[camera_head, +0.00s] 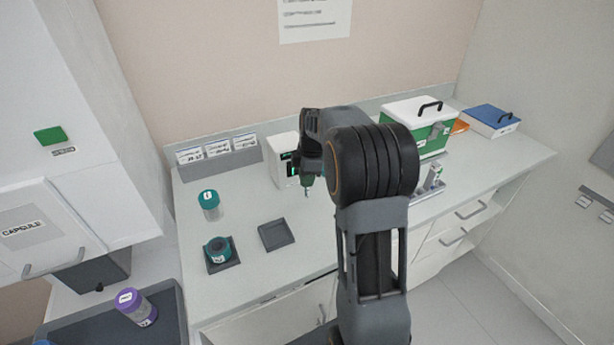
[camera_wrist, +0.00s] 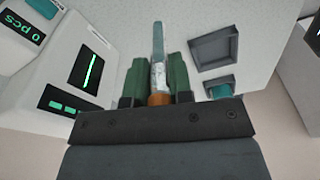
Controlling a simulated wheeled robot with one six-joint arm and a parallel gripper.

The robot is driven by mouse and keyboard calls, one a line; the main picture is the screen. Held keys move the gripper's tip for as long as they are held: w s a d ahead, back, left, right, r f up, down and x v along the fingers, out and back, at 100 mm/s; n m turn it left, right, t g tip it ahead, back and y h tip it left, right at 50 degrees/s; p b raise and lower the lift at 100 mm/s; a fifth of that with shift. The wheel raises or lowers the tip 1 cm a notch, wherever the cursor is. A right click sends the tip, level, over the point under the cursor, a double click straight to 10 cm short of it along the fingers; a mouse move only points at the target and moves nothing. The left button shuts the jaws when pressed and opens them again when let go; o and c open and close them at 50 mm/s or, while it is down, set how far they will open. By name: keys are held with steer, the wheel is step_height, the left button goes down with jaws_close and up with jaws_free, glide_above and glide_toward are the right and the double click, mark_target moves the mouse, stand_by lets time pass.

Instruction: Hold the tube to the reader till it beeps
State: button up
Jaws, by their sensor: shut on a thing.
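My gripper (camera_wrist: 157,82) has two green fingers shut on a slim tube (camera_wrist: 158,58) with a pale label, an orange-brown end and a blue-grey far end. The reader appears to be the white box (camera_wrist: 62,68) at the left of the wrist view, with a green line on its dark screen (camera_wrist: 88,70). The tube is beside this box with a gap in the picture; its exact distance is unclear. In the head view the white box (camera_head: 281,160) is partly hidden behind my gripper (camera_head: 307,180). A small part of the tube shows below the fingers.
A teal-capped container (camera_head: 209,206) stands at the left; a teal-topped one sits in a dark holder (camera_head: 236,262). An empty dark tray (camera_head: 276,235) lies nearby. A green case (camera_head: 432,138) and small rack (camera_head: 432,183) are at right.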

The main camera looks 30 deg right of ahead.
steer(key=shift+w+f, duration=0.5)
steer(key=shift+w, duration=0.3)
steer(key=shift+w+f, duration=0.5)
steer(key=shift+w, duration=0.35)
steer(key=shift+w+f, duration=0.5)
steer(key=shift+w, duration=0.3)
steer(key=shift+s+r+p, duration=0.65)
steer(key=shift+s+r, duration=1.35)
steer(key=shift+r, duration=0.05)
steer(key=shift+s+r, duration=0.45)
steer(key=shift+s, duration=0.1)
